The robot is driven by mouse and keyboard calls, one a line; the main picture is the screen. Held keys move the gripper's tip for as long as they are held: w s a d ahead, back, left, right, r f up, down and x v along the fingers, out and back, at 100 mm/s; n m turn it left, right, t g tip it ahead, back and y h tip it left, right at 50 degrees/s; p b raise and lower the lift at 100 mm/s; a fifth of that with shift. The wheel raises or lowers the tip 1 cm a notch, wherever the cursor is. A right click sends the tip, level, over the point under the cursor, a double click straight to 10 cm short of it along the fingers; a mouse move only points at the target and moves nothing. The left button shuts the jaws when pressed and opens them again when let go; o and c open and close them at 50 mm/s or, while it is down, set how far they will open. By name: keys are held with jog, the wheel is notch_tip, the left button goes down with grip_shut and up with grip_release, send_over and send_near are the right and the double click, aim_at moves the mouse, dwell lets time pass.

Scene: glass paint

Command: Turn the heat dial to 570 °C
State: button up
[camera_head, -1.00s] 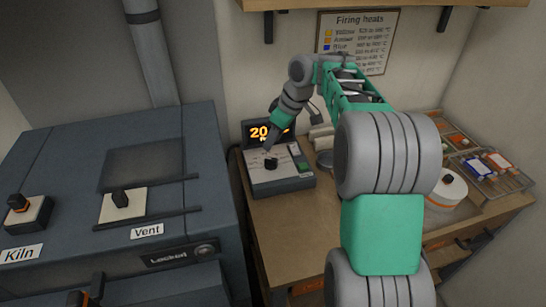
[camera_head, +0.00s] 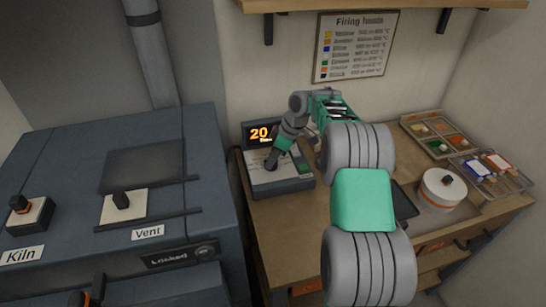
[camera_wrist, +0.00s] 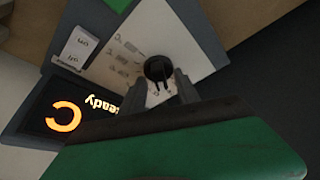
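The heat control box (camera_head: 295,184) sits on the wooden bench, with a lit display (camera_head: 259,134) behind it showing an orange "20" and smaller text. In the wrist view the display (camera_wrist: 63,116) shows upside down, with "C" and part of a word like "ready". The round black heat dial (camera_wrist: 158,69) stands on the pale panel with marks around it; my gripper hides it in the head view. My gripper (camera_wrist: 162,83) is open, its two grey fingers apart close to the dial, one on each side of its near edge. I cannot tell whether they touch it.
A rocker switch (camera_wrist: 76,54) lies beside the dial on the panel. The dark kiln (camera_head: 60,180) with Kiln and Vent knobs stands left of the bench. A white round pot (camera_head: 441,190) and trays (camera_head: 438,134) are at right. A Firing heats chart (camera_head: 354,47) hangs behind.

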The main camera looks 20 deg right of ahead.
jog(key=shift+c, duration=0.5)
grip_shut()
jog(key=shift+f+m+b, duration=0.1)
jog(key=shift+m+b, duration=0.3)
jog(key=shift+b, duration=0.2)
jog(key=shift+m+t+b, duration=0.5)
jog(key=shift+m+b, duration=0.4)
jog(key=shift+b, duration=0.2)
jog(key=shift+s+a+m+t+h+b, duration=0.1)
jog(key=shift+m+t+h+b, duration=0.45)
jog(key=shift+m+b, duration=0.85)
jog(key=shift+m+h, duration=0.25)
jog(key=shift+m, duration=0.05)
jog(key=shift+o, duration=0.5)
grip_release()
